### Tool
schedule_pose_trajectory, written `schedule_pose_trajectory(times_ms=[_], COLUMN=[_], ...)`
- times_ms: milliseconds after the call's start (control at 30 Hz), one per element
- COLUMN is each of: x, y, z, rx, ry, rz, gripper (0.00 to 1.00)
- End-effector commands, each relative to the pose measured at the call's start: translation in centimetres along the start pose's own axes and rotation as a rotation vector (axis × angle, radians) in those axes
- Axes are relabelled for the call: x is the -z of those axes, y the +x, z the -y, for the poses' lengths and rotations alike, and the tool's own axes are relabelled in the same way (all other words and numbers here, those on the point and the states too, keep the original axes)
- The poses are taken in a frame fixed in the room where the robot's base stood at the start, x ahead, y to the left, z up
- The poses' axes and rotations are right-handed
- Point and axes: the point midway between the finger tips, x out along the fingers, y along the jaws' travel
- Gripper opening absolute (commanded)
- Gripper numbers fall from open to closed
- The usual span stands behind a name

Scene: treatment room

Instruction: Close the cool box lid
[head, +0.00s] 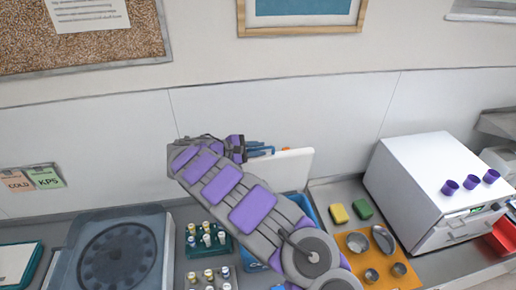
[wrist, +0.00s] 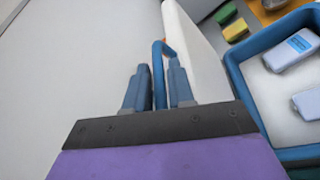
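The cool box (head: 311,209) is blue and partly hidden behind my arm. In the wrist view the box (wrist: 238,78) is open, with pale devices inside. Its white lid (head: 288,170) stands raised at the back; it also shows edge-on in the wrist view (wrist: 196,48). A thin blue bent handle (wrist: 158,75) reaches toward the lid's edge. My gripper (wrist: 158,66) is at the left of the lid, its two fingers apart, one on each side of the handle. I see no clear grip on it. In the head view my gripper (head: 260,148) is beside the lid.
A vial rack (head: 222,247) and a clear-lidded round device (head: 118,255) are left of the box. Yellow (head: 339,213) and green (head: 362,207) blocks, an orange mat (head: 352,246) with metal bowls, and a white machine (head: 420,185) with purple cups are to the right. The wall is close behind.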

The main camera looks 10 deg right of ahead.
Motion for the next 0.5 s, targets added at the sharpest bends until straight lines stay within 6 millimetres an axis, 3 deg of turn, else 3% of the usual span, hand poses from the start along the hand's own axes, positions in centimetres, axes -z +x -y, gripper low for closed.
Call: schedule_pose_trajectory(times_ms=[333, 500], x=[-0.10, -0.09], y=[0.55, 0.53], z=[-0.01, 0.01], rx=[0.001, 0.001], ry=[0.001, 0.000], rz=[0.000, 0.000], gripper=[0.23, 0.08])
